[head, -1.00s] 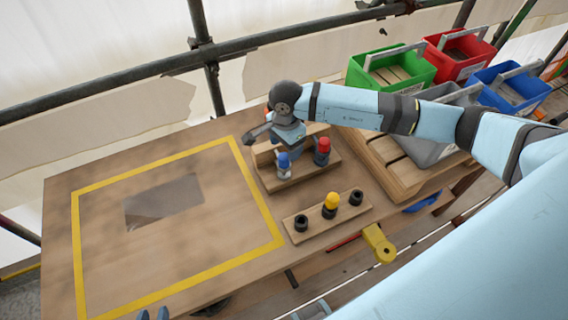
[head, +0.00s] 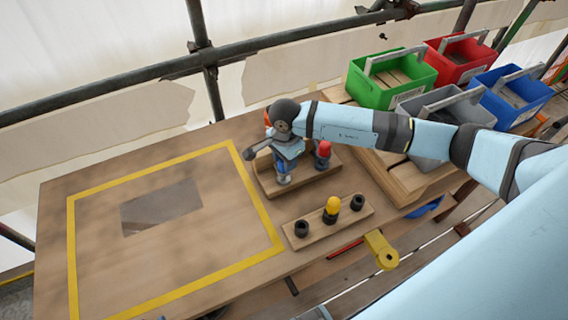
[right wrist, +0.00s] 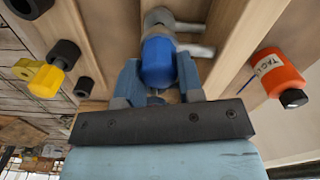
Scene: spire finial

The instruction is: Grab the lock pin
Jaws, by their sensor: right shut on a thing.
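The lock pin (right wrist: 158,62) has a rounded blue head and a grey metal body with a crossbar. In the right wrist view it stands between the two fingers of my right gripper (right wrist: 159,82), which is shut on it. In the head view my right gripper (head: 286,165) comes down over the pin from above and hides most of it. The pin is at the wooden rack (head: 309,181), upright as far as I can tell. My left gripper is not in view.
A red-topped piece (head: 323,152) stands close right of my gripper. A yellow-topped piece (head: 332,206) sits between black sockets on a block (head: 313,228). An orange bottle (right wrist: 277,72) is near the fingers. The yellow-taped area (head: 262,210) is mostly clear. Crates (head: 386,82) stand behind.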

